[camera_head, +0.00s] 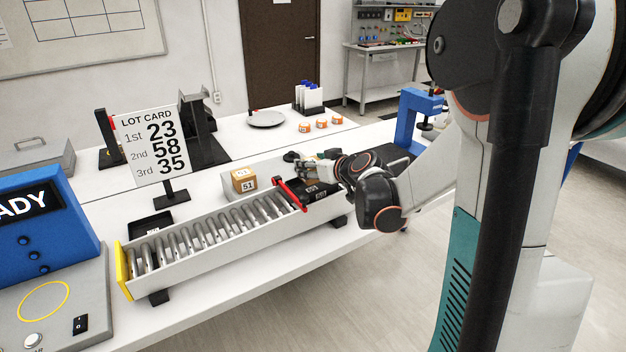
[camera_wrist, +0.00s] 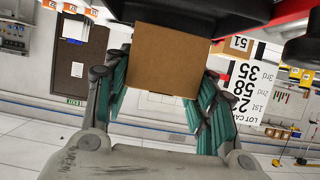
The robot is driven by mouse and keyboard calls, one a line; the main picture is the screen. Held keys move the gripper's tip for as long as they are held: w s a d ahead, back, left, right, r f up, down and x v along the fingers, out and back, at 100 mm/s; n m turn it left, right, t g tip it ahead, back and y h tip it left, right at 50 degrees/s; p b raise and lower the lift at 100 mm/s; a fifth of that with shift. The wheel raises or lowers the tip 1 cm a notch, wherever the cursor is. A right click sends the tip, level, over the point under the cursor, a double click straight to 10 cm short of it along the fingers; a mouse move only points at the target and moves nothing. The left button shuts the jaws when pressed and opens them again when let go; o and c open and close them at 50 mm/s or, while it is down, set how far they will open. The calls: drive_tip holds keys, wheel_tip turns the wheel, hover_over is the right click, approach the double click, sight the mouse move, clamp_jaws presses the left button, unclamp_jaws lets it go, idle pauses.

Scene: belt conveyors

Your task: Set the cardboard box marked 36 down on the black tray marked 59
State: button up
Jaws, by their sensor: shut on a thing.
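My gripper (camera_wrist: 160,85) is shut on a plain brown cardboard box (camera_wrist: 165,58), which fills the space between the teal fingers in the upside-down wrist view. No number shows on the face I see. A black tray (camera_head: 143,227) lies on the table behind the conveyor's left part. Number 59 is not legible anywhere.
The roller conveyor (camera_head: 245,243) runs along the table front, with a red bar (camera_head: 290,194) across it beside my gripper. A box marked 51 (camera_head: 245,186) stands behind it. A lot card (camera_head: 149,146) is farther left. Several small orange boxes (camera_head: 321,123) sit at the back.

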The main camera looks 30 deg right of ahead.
wheel_tip(320, 180, down, 4)
drive_tip(key=shift+r+b, duration=0.1)
drive_tip(key=shift+b, duration=0.55)
drive_tip(key=o, duration=1.1)
drive_tip(key=p+v, duration=0.3)
drive_tip(key=v, duration=0.9)
drive_tip(key=shift+r, duration=0.1)
